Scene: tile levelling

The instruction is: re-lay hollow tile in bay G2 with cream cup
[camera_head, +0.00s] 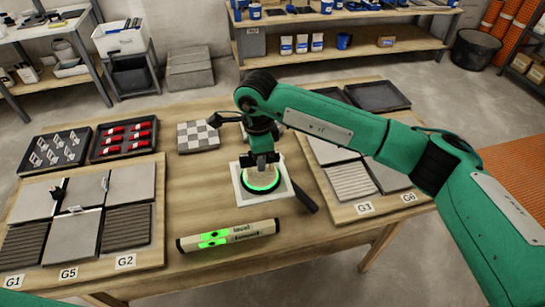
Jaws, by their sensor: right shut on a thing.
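My right gripper (263,163) is shut on a round cream cup (261,177) with a glowing green ring around it. The cup is over or in a square white tray (240,196) at the table's middle; I cannot tell whether it touches the tray floor. Bay G2, by its label (125,262), is at the right front of the left board, with a dark ribbed tile (127,230) there. A plain grey tile (131,183) lies behind it. Whether any tile is hollow does not show. My left gripper is out of view.
A level with green lit displays (228,235) lies in front of the tray. A dark-handled tool (304,197) lies beside it. A right board (345,210) holds tiles labelled G3 and G6. Trays of clips (62,149) and red pieces (125,138) stand behind the left board.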

